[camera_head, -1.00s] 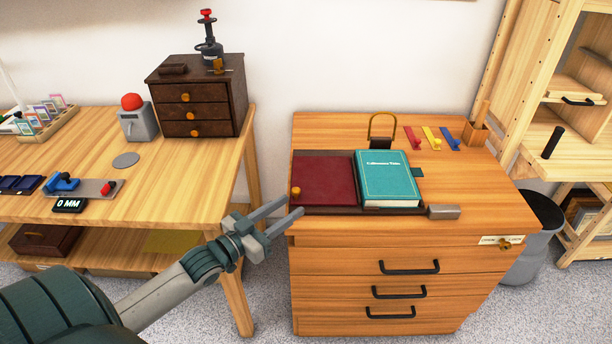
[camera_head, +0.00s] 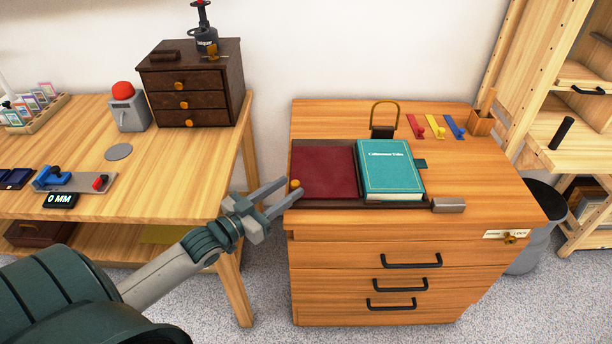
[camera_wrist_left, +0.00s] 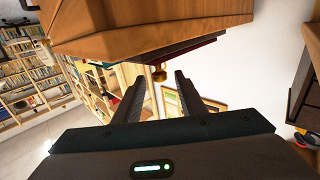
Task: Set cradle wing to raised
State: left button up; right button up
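The book cradle (camera_head: 350,205) lies on the drawer cabinet top. Its left wing (camera_head: 323,172) is a dark red panel lying flat, with a small brass knob (camera_head: 295,183) at its left edge. A teal book (camera_head: 390,168) lies on the right part of the cradle. My left gripper (camera_head: 286,190) is open and empty, its fingertips just left of the knob, beside the cabinet's left edge. In the left wrist view the knob (camera_wrist_left: 159,75) shows ahead, between and beyond the two fingers (camera_wrist_left: 158,92). My right gripper is not in view.
A grey block (camera_head: 448,205) sits at the cradle's right end. A brass-handled stand (camera_head: 384,120) and red, yellow and blue tags (camera_head: 435,127) are behind. A workbench (camera_head: 180,160) stands left, across a gap.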

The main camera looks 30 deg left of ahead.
aim_at(298, 182)
pick_arm(q)
jog(key=shift+x, duration=3.7)
grip_shut()
